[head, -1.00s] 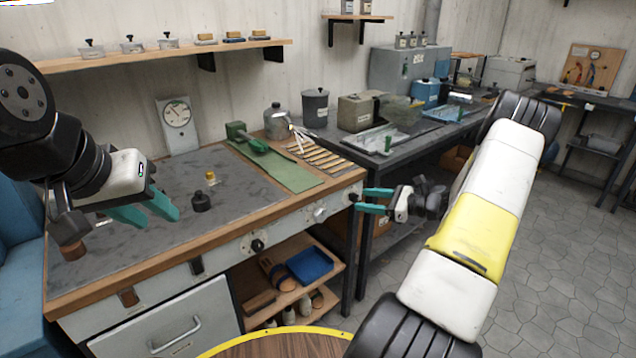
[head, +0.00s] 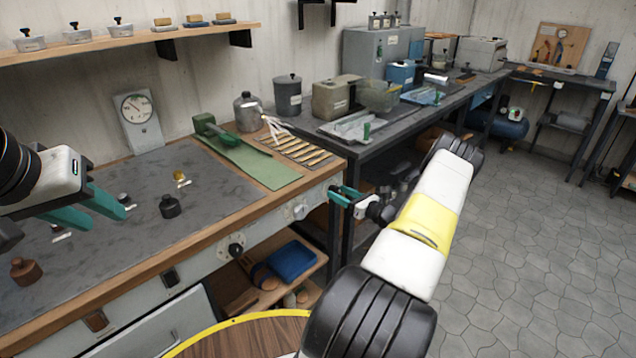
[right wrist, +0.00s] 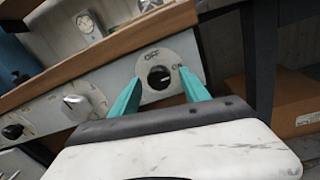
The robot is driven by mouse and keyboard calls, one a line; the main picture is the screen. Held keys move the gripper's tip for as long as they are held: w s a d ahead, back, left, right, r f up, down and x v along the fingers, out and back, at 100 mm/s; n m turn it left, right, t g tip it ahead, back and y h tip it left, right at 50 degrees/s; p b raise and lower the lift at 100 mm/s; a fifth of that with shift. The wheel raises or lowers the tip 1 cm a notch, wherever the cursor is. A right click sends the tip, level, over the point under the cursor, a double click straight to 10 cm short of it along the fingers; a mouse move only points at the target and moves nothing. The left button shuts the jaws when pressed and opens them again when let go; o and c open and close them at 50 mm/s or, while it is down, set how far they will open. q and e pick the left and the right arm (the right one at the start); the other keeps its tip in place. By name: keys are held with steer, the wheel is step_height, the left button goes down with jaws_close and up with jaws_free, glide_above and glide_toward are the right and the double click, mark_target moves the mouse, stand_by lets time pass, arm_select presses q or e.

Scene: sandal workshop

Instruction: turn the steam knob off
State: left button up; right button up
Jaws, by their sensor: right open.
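A black knob (right wrist: 159,77) sits on a round plate marked OFF and ON on the bench's front panel, seen in the right wrist view. A pale mark on its face seems to lean towards ON, but I cannot be sure. My right gripper (right wrist: 160,88) is open, its teal fingers on either side of the knob; I cannot tell whether they touch it. In the head view, my right gripper (head: 343,195) is at the panel's right end and hides this knob. My left gripper (head: 106,220) is open and empty above the bench top at the left.
A silver-white knob (head: 299,211) and another black knob (head: 236,249) are on the same panel to the left. The bench top (head: 130,255) holds small pots and a green mat (head: 255,170). The floor at right is clear.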

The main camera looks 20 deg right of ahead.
steer(key=shift+w+a, duration=0.1)
steer(key=shift+w, duration=0.1)
steer(key=shift+c, duration=0.4)
jaws_close()
